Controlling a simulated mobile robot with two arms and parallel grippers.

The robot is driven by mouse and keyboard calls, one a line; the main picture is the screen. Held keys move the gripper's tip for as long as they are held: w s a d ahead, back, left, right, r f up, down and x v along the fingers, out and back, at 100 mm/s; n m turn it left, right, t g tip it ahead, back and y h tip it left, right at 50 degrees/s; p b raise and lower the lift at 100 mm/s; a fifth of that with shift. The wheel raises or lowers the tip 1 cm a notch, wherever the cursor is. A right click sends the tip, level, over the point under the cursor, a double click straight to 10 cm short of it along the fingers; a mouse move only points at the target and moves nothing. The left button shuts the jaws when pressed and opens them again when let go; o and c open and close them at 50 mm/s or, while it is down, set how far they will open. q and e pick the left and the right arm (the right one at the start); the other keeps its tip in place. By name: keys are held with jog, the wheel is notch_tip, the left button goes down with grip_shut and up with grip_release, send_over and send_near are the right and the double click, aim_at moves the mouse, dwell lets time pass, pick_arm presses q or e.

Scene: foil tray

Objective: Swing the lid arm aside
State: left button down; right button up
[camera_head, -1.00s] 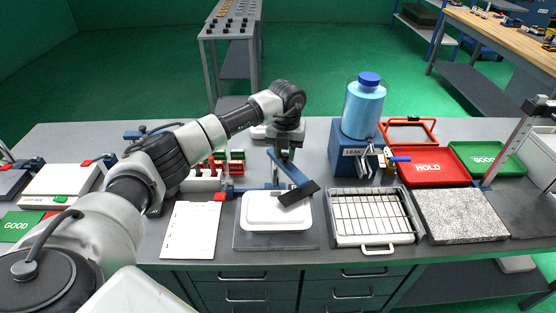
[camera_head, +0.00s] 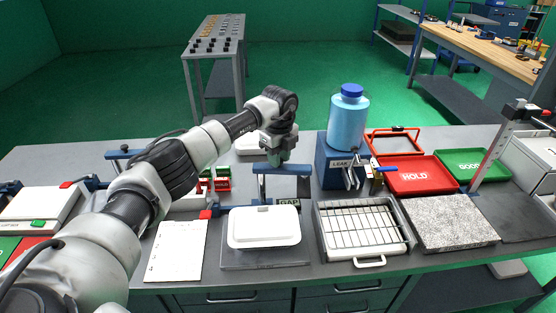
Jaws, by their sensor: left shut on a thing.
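The lid arm (camera_head: 294,169) is a blue bar on an upright post, behind the white foil tray. It lies nearly crosswise in the picture, with a dark plate (camera_head: 304,187) below its right end. My left gripper (camera_head: 277,162) comes down from above and is shut on the lid arm near its middle; the fingertips are small and partly hidden. The white lidded tray (camera_head: 263,228) sits on a dark grey plate (camera_head: 262,257) in front, with nothing over its top. A GAP label (camera_head: 288,203) shows behind it. My right gripper is not in view.
A wire rack tray (camera_head: 362,230) stands right of the white tray, then a speckled slab (camera_head: 451,222). The blue LEAK stand (camera_head: 332,162) with its bottle is close right of the lid arm. A paper sheet (camera_head: 176,250) lies left. Red HOLD tray (camera_head: 412,177) is farther right.

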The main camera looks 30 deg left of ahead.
pick_arm(q)
jog(key=shift+w+a+r+n, duration=0.2)
jog(key=shift+w+n, duration=0.2)
jog(key=shift+n, duration=0.4)
jog(key=c, duration=0.9)
grip_release()
jog(key=shift+f, duration=0.15)
notch_tip(320, 180, up, 11)
jog(key=b, duration=0.3)
jog(key=shift+f, duration=0.2)
